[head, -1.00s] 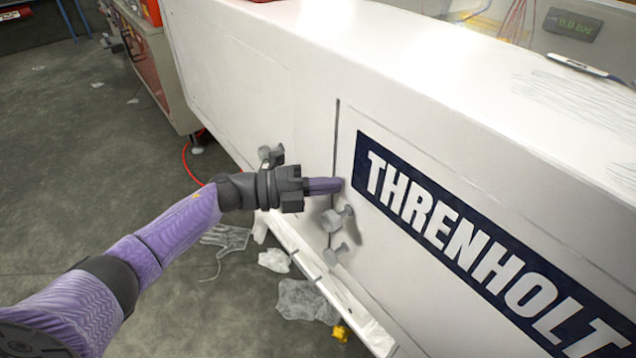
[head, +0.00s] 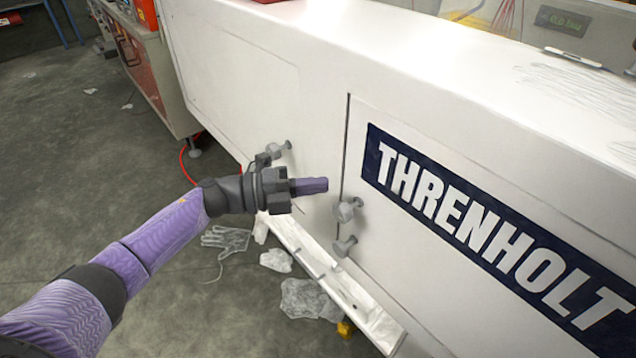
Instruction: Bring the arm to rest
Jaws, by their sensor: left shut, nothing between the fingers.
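My left arm (head: 165,235) comes in from the left, purple with black joints. My left gripper (head: 322,185) is shut and empty. It is in front of the white cabinet (head: 230,95), by the dark vertical seam between two panels. Grey knobs (head: 347,209) stick out just right of and below the fingertips, apart from them. Another grey knob (head: 279,150) shows above the wrist. My right gripper is not in view.
The cabinet carries a dark THRENHOLT sign (head: 480,235). A narrow white ledge (head: 340,285) runs along its lower side. A clear glove (head: 227,239) and crumpled film (head: 305,299) lie on the grey floor (head: 60,180). A pen-like device (head: 573,58) lies on the cabinet top. Floor at left is open.

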